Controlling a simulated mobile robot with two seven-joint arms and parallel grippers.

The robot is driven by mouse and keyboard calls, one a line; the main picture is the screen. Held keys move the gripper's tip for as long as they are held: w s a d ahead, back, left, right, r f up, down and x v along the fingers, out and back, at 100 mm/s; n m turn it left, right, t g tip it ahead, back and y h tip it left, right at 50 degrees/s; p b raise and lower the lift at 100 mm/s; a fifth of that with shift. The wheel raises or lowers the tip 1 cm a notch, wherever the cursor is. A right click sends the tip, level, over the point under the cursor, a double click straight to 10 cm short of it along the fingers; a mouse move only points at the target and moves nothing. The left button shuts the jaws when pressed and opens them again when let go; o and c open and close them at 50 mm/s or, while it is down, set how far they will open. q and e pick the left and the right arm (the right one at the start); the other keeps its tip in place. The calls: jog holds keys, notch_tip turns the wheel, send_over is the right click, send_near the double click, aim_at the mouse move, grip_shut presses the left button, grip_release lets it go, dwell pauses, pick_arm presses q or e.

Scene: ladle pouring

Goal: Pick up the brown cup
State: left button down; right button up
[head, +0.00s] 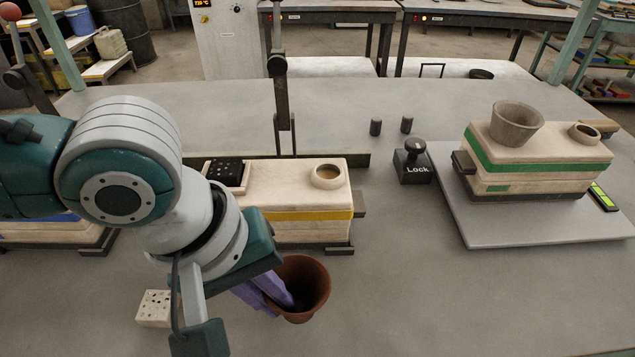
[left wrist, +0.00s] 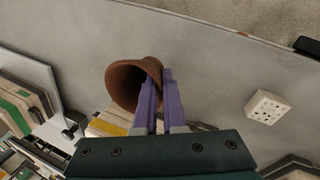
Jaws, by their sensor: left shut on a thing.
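The brown cup (head: 312,283) is at the front middle of the table in the head view, its opening up and slightly tilted. My left gripper (head: 277,293) is shut on the cup's left wall with its purple fingers. In the left wrist view the cup (left wrist: 127,82) shows its dark opening, and the gripper (left wrist: 160,88) has one finger at each side of its wall. Whether the cup's base touches the table is not clear. My right gripper is not in view.
A mould box with a yellow stripe (head: 310,214) stands just behind the cup. A white block with holes (head: 153,308) lies to its left. A green-striped mould (head: 540,150) bears a grey cup (head: 517,122) at right. A Lock switch (head: 412,163) stands between. The front right table is clear.

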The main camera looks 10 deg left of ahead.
pick_arm(q)
notch_tip(320, 180, up, 18)
jog(key=p, duration=0.3)
jog(key=shift+f, duration=0.15)
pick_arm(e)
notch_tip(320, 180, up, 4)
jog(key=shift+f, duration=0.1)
